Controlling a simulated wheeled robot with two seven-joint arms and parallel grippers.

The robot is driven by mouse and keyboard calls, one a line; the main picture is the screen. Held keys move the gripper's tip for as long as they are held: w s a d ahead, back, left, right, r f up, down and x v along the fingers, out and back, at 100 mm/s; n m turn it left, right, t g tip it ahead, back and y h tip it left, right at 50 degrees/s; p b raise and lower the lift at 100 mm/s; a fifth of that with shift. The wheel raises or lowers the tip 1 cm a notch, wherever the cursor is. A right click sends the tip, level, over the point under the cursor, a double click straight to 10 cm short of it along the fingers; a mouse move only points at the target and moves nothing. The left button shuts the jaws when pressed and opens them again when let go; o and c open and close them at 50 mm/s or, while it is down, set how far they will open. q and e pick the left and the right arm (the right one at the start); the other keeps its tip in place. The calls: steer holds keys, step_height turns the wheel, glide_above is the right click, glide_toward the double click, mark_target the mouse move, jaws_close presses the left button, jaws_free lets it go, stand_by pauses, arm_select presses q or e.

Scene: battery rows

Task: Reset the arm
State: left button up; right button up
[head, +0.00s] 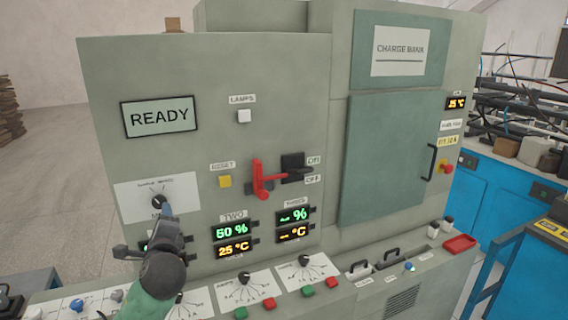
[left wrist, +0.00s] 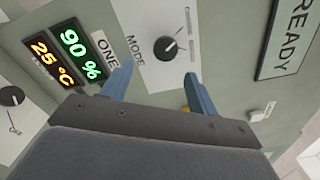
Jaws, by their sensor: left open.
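My left gripper (head: 160,222) is in front of the grey cabinet's left side, just below the black mode knob (head: 160,201). In the left wrist view the gripper (left wrist: 155,88) is open, its blue fingers apart and empty, with the knob (left wrist: 167,48) beyond them and apart from them. My left arm hides part of the display marked ONE in the head view; it reads 90 % and 25 °C (left wrist: 62,58) in the left wrist view. My right gripper is not in either view.
The cabinet face carries a READY sign (head: 159,117), a yellow reset button (head: 225,181), a red lever (head: 262,180) and a closed green door (head: 385,160). A sloped ledge below holds dials (head: 241,278) and buttons. A blue bench (head: 505,190) stands at the right.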

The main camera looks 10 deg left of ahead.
arm_select(q)
steer(key=s+d+f+n+g+h, duration=0.2)
steer(key=s+d+f+n, duration=0.15)
steer(key=f, duration=0.45)
steer(key=s+d+f+n+g+h, duration=0.1)
steer(key=s+d+f+n+g, duration=0.1)
steer(key=s+f, duration=0.45)
steer(key=s+d+f+n+g+h, duration=0.2)
steer(key=s+d+f, duration=0.1)
steer(key=f, duration=0.7)
steer(key=s+d+f+n+g+h, duration=0.2)
steer(key=s+d+f+n+g, duration=0.25)
steer(key=s, duration=0.45)
steer(key=s+d+f+n+g+h, duration=0.1)
steer(key=s+d+f+n+h, duration=0.15)
steer(key=s+d+f, duration=0.45)
step_height(320, 180, down, 24)
steer(key=s+f+g, duration=0.1)
steer(key=s+f, duration=0.3)
steer(key=f, duration=0.8)
steer(key=s+f+g, duration=0.1)
steer(key=s+f, duration=0.3)
steer(key=f, duration=0.9)
steer(key=shift+s+d+n, duration=0.15)
steer(key=shift+d+n, duration=0.1)
steer(key=shift+n, duration=0.1)
